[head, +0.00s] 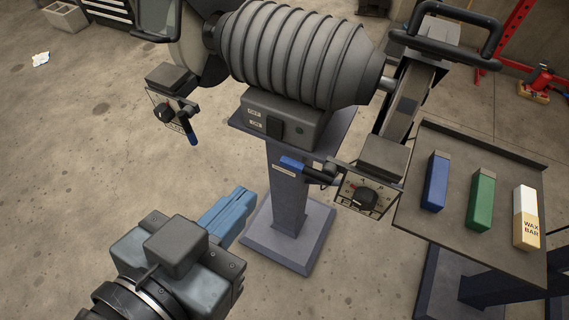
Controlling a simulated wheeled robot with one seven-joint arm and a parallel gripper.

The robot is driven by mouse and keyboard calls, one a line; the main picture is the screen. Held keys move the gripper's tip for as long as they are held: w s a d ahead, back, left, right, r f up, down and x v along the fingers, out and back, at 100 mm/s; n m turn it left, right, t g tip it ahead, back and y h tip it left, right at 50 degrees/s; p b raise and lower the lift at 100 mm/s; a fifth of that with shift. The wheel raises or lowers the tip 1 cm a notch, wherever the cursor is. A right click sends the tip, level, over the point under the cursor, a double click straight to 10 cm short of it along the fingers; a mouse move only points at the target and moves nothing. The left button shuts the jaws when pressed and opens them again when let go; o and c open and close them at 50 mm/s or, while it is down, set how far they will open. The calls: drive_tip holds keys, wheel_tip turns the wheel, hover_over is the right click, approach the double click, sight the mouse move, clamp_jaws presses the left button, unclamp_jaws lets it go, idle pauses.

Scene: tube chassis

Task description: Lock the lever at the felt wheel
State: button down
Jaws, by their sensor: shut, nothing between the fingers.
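A pale disc-shaped wheel (188,62), apparently the felt wheel, is at the left end of the ribbed grey machine, partly hidden by a guard and the motor body. Below it, a small panel with a dark knob (162,113) carries a lever (190,134) with a blue grip, pointing down and slightly right. A second blue-gripped lever (293,164) points left from a dial panel under the belt unit on the right. My gripper (245,200) is shut and empty, low in front of the pedestal, below and right of the left lever and apart from both levers.
The ribbed motor (290,50) stands on a grey pedestal (288,195). A tray (415,215) at right holds a blue bar (434,182), a green bar (481,190) and a wax bar (525,225).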

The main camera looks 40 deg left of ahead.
drive_tip(key=shift+w, duration=0.1)
drive_tip(key=p, duration=0.1)
approach(306, 170)
drive_tip(key=w+a+r, duration=0.2)
drive_tip(key=w+a, duration=0.2)
drive_tip(key=shift+w+f, duration=0.3)
drive_tip(key=shift+f, duration=0.3)
drive_tip(key=shift+w+f, duration=0.3)
drive_tip(key=shift+f, duration=0.35)
drive_tip(key=shift+w+f, duration=0.3)
drive_tip(key=shift+f, duration=0.3)
drive_tip(key=shift+a+f+n, duration=0.15)
drive_tip(key=shift+f+n, duration=0.2)
drive_tip(key=shift+n, duration=0.05)
drive_tip(key=d+f+n+t+h, duration=0.3)
drive_tip(key=f+n, duration=0.5)
drive_tip(key=n, duration=0.5)
drive_tip(key=shift+w+d+t+h+p, duration=0.2)
drive_tip(key=shift+w+t+h+p, duration=0.25)
drive_tip(key=shift+t+h, duration=0.7)
drive_tip(key=shift+g+h, duration=0.25)
